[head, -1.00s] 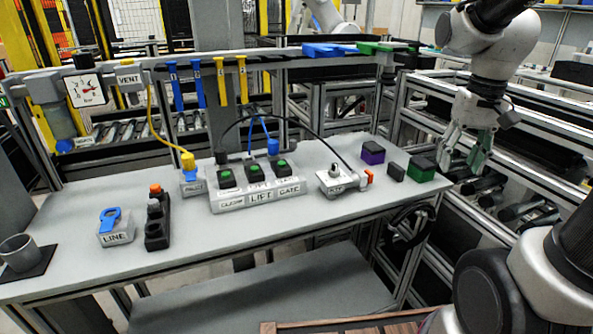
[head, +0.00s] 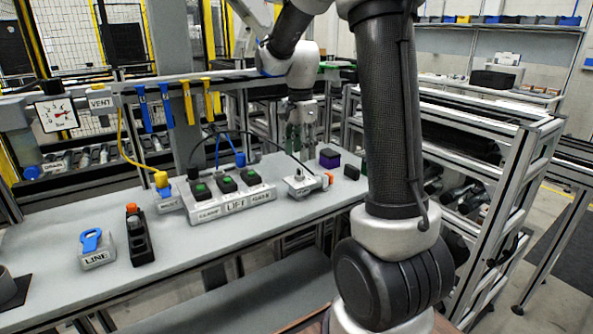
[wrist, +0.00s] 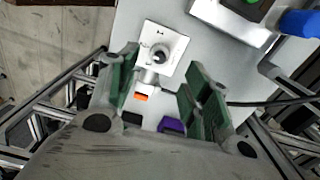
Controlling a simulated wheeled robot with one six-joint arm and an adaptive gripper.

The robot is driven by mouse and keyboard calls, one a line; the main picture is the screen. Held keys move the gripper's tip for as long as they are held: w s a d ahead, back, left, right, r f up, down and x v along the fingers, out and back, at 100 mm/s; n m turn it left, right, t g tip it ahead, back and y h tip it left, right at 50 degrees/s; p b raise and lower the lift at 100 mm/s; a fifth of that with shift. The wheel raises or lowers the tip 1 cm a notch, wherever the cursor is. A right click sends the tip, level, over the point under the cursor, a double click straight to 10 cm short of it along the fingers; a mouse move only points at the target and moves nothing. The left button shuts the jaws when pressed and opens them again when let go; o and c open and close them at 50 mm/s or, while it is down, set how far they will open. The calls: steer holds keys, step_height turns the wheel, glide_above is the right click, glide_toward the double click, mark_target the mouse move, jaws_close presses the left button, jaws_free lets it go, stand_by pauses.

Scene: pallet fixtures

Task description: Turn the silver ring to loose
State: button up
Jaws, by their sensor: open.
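A silver-grey box (head: 303,185) with a round knob on top and an orange tip at its side stands at the right part of the bench. In the wrist view this box (wrist: 161,42) lies ahead, with a dark-centred silver ring (wrist: 159,56) on its face and small marks too small to read. My gripper (head: 302,140) is over the back of the bench, behind the box in the head view. In the wrist view my gripper (wrist: 160,88) is open and empty, its green-padded fingers spread to either side below the box. The fingers look apart from the ring.
A purple block (head: 330,159) and a dark block (head: 351,171) stand right of the box. A black cable (wrist: 270,102) runs right of the fingers in the wrist view.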

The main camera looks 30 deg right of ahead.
mark_target(301, 169)
step_height(301, 169, down, 6)
steer(key=shift+f, duration=0.25)
steer(key=shift+d, duration=0.1)
steer(key=c, duration=1)
